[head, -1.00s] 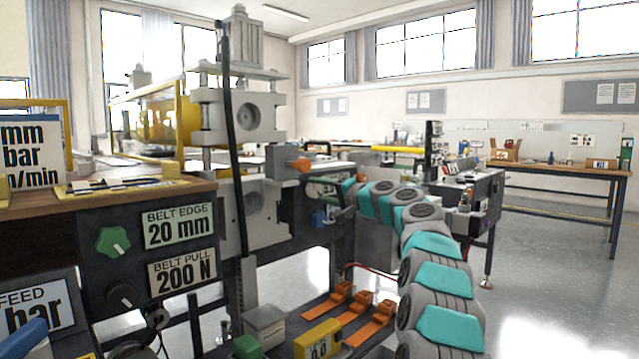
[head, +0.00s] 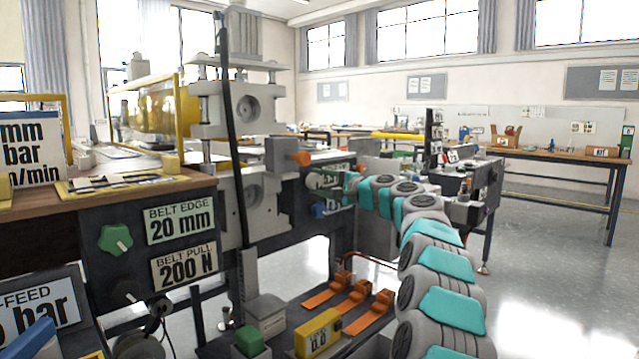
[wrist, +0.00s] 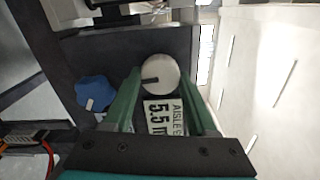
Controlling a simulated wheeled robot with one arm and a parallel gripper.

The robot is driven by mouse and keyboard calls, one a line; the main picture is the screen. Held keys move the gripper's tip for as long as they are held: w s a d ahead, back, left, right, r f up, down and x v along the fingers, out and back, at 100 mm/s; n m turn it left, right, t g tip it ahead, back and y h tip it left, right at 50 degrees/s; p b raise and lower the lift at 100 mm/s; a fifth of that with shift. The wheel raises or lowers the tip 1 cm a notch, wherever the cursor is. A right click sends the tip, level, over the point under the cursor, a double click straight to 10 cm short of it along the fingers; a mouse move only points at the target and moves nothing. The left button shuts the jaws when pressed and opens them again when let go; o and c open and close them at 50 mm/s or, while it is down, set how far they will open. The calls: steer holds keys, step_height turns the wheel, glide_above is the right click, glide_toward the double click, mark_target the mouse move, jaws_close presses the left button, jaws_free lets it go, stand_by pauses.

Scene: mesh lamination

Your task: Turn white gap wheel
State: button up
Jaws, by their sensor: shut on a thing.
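The white gap wheel (wrist: 161,73) is a round white knob with a dark pointer line, on a dark panel in the wrist view. My gripper (wrist: 158,82) has its two green fingers on either side of the wheel and is shut on it. The dark line points to the left in that view. In the head view my gripper (head: 326,181) reaches the dark machine panel, and the wheel is small and partly covered there.
A blue knob (wrist: 95,92) is close to my gripper on the same panel; it also shows in the head view (head: 319,209). A green knob (head: 115,240) is on the nearer panel. Orange clamps (head: 352,300) lie on a low shelf. Open floor is at the right.

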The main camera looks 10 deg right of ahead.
steer(key=shift+d, duration=0.1)
steer(key=o, duration=1.4)
steer(key=shift+c, duration=0.2)
steer(key=b+v, duration=0.1)
steer(key=v, duration=0.6)
steer(key=shift+s+d+b, duration=0.25)
steer(key=shift+s+b, duration=0.05)
steer(key=shift+b, duration=0.05)
